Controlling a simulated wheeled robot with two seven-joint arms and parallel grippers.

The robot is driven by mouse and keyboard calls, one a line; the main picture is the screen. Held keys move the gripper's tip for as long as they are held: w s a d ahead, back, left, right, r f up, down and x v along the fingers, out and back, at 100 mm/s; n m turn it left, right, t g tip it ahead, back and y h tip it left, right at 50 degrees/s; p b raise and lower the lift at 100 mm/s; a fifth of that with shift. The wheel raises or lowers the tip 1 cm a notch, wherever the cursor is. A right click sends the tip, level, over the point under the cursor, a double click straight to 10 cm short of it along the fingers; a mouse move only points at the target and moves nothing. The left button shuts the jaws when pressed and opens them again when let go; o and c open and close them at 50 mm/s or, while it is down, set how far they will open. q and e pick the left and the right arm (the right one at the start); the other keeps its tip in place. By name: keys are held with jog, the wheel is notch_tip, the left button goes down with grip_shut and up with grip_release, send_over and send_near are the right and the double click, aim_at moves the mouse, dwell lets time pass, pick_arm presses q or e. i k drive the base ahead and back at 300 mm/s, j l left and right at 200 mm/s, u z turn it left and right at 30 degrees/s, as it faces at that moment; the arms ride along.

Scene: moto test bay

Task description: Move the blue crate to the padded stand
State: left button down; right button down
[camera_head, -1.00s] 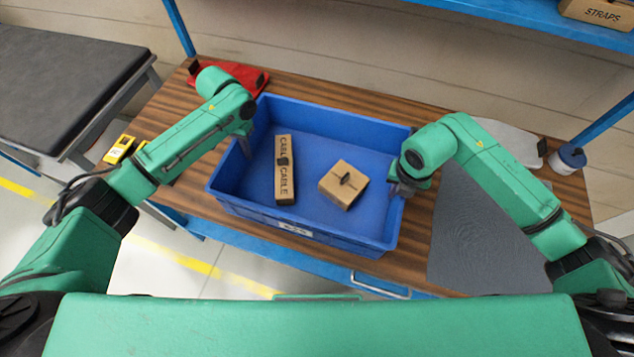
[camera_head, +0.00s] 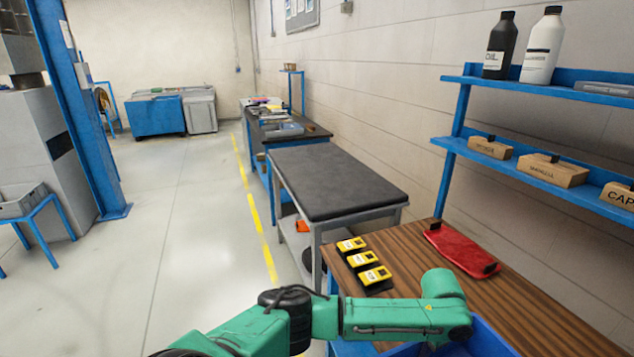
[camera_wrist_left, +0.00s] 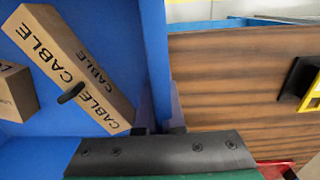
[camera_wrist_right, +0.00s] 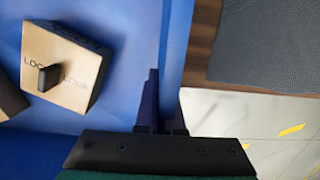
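The blue crate (camera_head: 482,342) shows only as a corner at the lower right of the head view. It holds a long CABLE box (camera_wrist_left: 75,60), a smaller box in the right wrist view (camera_wrist_right: 68,72). My left gripper (camera_wrist_left: 160,128) has its fingers on either side of one crate wall and is shut on it. My right gripper (camera_wrist_right: 160,128) is likewise shut on the opposite wall; its arm is outside the head view. The padded stand (camera_head: 335,182), with a dark cushioned top, stands beyond the left end of the wooden bench; its top is bare.
A blue shelf (camera_head: 560,85) with bottles and boxes rises at right. A grey mat (camera_wrist_right: 270,45) lies beside the crate. Floor left of the stand is clear.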

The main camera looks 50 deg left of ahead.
aim_at(312, 164)
jog(key=u, duration=0.45)
jog(key=k+u, duration=0.15)
jog(key=u, duration=0.25)
jog(key=j+u, duration=0.1)
jog(key=u, duration=0.35)
jog(key=i+u, duration=0.1)
jog(key=u, duration=0.3)
jog(key=i+j+u, duration=0.1)
jog(key=u, duration=0.65)
jog(key=i+u, duration=0.15)
jog(key=u, duration=0.25)
jog(key=i+l, duration=0.25)
jog(key=i, duration=0.25)
jog(key=i+l, duration=0.25)
jog(key=i, duration=0.3)
jog(key=i+l, duration=0.25)
jog(key=i, duration=2.5)
jog(key=i+j+z, duration=0.1)
jog(key=i, duration=0.4)
jog(key=i+j, duration=0.15)
jog(key=i, duration=0.4)
jog(key=i+z, duration=0.15)
jog(key=z, duration=3.15)
jog(key=i, duration=0.95)
jog(key=z, duration=0.05)
